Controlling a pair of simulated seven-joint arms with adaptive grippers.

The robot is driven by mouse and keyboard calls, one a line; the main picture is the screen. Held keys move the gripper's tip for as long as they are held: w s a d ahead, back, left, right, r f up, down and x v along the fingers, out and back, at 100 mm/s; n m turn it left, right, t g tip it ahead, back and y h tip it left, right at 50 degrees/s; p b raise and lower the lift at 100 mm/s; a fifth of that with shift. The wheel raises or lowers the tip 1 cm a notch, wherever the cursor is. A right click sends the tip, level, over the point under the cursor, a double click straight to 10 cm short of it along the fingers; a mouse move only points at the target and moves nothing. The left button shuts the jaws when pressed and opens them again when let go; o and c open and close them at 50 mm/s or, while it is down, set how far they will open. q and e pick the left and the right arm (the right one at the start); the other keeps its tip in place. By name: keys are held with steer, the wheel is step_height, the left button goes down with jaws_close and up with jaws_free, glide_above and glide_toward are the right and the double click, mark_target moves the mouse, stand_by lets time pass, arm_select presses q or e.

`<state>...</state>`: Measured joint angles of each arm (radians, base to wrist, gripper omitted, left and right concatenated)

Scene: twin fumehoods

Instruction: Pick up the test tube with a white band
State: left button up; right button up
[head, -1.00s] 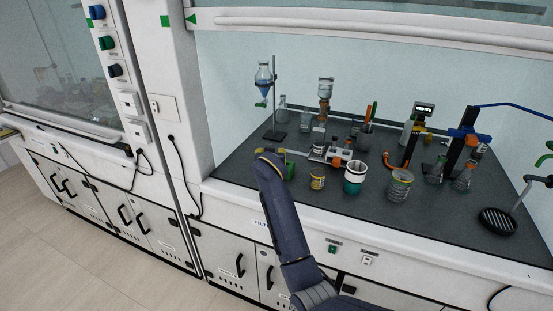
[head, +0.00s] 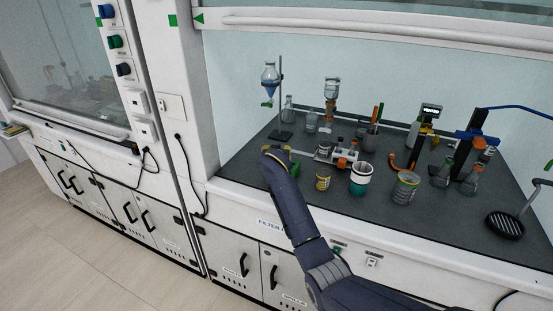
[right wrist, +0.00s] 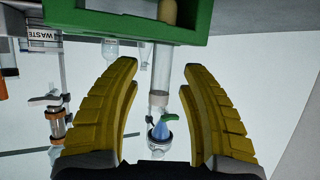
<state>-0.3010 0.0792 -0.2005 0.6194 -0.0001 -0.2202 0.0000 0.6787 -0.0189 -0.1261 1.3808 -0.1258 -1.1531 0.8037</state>
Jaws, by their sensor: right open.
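In the right wrist view, which looks upside down, a clear test tube (right wrist: 161,72) sticks out of a green rack (right wrist: 120,28). A pale whitish-grey band (right wrist: 158,98) circles it near its free end. My right gripper (right wrist: 160,80) is open, its yellow fingers on either side of the tube with gaps between. In the head view the right arm reaches over the front edge of the hood bench. Its wrist hides most of the gripper and the rack; a little green of the rack shows (head: 295,170). My left gripper is not in view.
A funnel on a stand (head: 270,78) is behind the rack. A yellow-rimmed beaker (head: 323,181), a teal-and-white cup (head: 360,178) and a larger beaker (head: 405,188) stand to the right. The front left of the dark bench (head: 240,172) is clear.

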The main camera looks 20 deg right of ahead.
steer(key=shift+c, duration=0.5)
jaws_close()
steer(key=shift+r, duration=0.1)
